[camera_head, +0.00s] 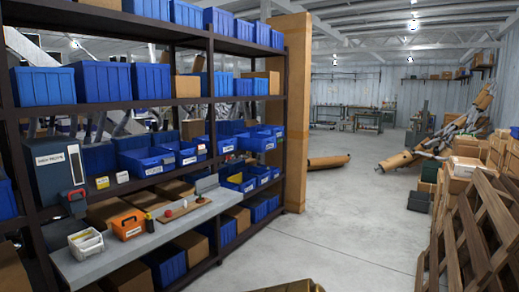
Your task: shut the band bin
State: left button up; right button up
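Several blue bins sit on the dark shelf rack at the left. On the middle shelf, some with white front labels stick out: one blue bin (148,163) at the left, one blue bin (258,144) farther right. Below, another blue bin (238,181) juts out above the grey ledge's far end, its inside partly showing. The labels are too small to read, so I cannot tell which is the band bin. Neither of my grippers is in view.
A grey ledge (75,268) carries a white tray (86,243), an orange box (127,224) and small parts. A dark cabinet (57,172) stands on the rack. Wooden pallets (470,235) and boxes line the right. The concrete floor (335,220) between is clear.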

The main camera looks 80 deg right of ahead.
aim_at(261, 143)
jog(key=z, duration=2.85)
jog(key=i+l+z, duration=0.1)
jog(key=i, duration=4.15)
